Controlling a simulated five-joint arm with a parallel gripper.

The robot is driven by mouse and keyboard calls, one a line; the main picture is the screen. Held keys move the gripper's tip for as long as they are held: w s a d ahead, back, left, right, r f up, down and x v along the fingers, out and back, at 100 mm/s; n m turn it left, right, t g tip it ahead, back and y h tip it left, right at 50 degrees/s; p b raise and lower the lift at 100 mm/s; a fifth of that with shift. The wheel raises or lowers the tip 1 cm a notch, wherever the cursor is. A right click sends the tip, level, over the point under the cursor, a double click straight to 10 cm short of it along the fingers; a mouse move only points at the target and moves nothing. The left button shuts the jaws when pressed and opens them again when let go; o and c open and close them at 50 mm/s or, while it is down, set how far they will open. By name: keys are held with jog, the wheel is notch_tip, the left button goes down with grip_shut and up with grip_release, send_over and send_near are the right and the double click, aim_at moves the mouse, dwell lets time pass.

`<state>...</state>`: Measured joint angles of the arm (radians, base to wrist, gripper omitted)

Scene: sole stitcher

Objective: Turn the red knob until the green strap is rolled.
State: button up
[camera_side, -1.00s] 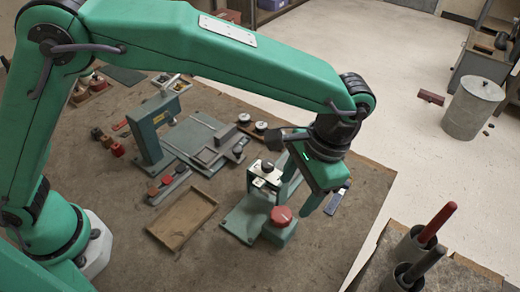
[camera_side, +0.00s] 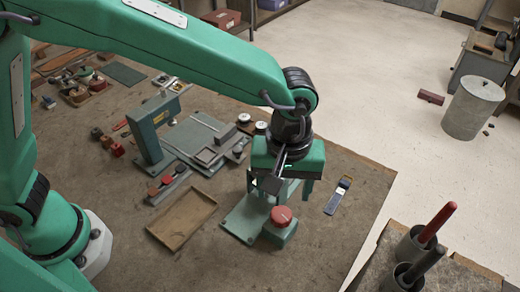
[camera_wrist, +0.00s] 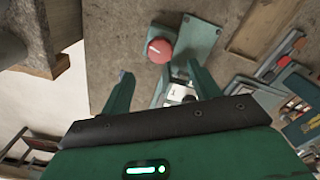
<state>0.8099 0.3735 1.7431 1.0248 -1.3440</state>
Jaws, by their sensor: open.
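The red knob (camera_side: 281,216) is a round cap on the front of a small green fixture (camera_side: 240,218). It also shows in the wrist view (camera_wrist: 159,50), just beyond my fingertips and roughly centred between them. My gripper (camera_side: 280,188) is above and behind the knob, over the fixture, with its fingers pointing down. In the wrist view my gripper (camera_wrist: 158,73) has its two fingers spread wide, with nothing held between them. My gripper hides the upper part of the fixture in the side view. I cannot make out a green strap in either view.
A shallow wooden tray (camera_side: 182,219) lies left of the fixture. A larger green machine (camera_side: 155,128) stands behind it. A small dark tool (camera_side: 338,195) lies to the right. Cups with red and black handles (camera_side: 418,243) stand front right. The table in front of the knob is clear.

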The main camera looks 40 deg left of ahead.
aim_at(281, 214)
jog(key=shift+f, duration=3.9)
jog(key=c, duration=1)
